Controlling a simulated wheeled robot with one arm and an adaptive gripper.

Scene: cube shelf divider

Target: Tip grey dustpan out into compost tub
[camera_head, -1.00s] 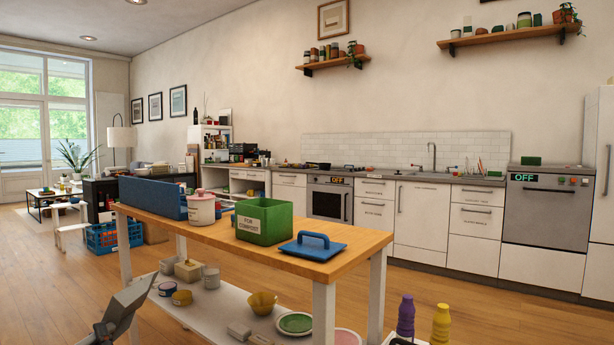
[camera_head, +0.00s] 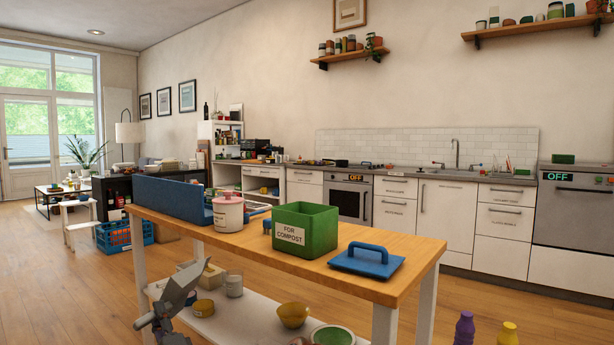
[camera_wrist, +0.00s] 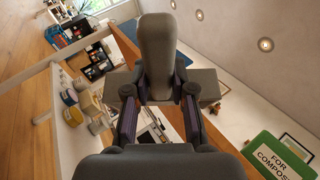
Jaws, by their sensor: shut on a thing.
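The compost tub (camera_head: 322,236) is a green open box with a white "FOR COMPOST" label, upright on the wooden table. It also shows at the lower right of the wrist view (camera_wrist: 262,150). The grey dustpan (camera_head: 183,283) is at the lower left of the head view, tilted, in front of the table and to the left of the tub, apart from it. My gripper (camera_wrist: 160,104) is shut on the dustpan, whose rounded grey handle (camera_wrist: 157,42) rises between the fingers in the wrist view. What the dustpan carries is hidden.
The lower shelf holds bowls and tins. Purple and yellow bottles stand at the bottom right.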

